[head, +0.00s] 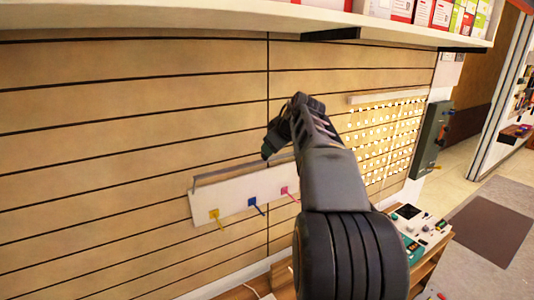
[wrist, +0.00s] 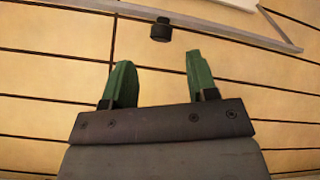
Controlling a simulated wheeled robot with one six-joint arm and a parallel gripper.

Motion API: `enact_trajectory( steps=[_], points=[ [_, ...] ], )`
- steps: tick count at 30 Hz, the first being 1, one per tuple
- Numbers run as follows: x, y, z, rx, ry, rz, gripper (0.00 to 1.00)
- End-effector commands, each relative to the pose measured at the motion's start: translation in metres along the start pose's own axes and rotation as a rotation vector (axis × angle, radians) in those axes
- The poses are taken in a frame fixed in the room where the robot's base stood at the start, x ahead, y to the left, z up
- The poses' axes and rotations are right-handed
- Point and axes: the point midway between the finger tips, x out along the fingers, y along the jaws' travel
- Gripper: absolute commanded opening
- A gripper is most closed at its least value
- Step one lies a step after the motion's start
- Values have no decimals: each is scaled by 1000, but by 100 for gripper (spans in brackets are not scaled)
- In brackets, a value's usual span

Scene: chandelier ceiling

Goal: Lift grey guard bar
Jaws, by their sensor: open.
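The grey guard bar (head: 232,169) runs along the top edge of a white panel (head: 237,198) on the slatted wall in the head view. My arm hides its right end. In the wrist view the grey bar (wrist: 215,32) crosses the top of the picture at a slant. A short black knob (wrist: 160,30) shows at its lower edge. My gripper (wrist: 160,70) is open, its two green fingers apart and nothing between them. The knob lies just beyond the fingertips, roughly centred between them. In the head view my gripper (head: 268,150) is small and partly hidden near the bar.
Yellow (head: 214,214), blue (head: 252,202) and pink (head: 284,190) switches with levers sit on the white panel below the bar. A white shelf (head: 230,18) overhangs above. A lit panel (head: 385,135), a dark wall box (head: 430,137) and a bench with a control panel (head: 418,226) are at right.

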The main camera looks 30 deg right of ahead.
Motion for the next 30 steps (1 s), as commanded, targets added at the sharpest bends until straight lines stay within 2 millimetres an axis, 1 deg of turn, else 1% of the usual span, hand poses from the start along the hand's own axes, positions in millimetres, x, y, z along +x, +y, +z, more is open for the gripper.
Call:
enact_trajectory(
  steps=[1,6,9,12,18,30],
  points=[
    [-12,1,1,0,2,5,53],
    [-44,2,1,-1,4,7,53],
    [-58,2,1,-1,4,7,53],
    [-69,2,1,-2,5,6,53],
    [-79,1,1,-3,6,6,53],
    [-80,1,1,-4,6,5,53]
  ],
)
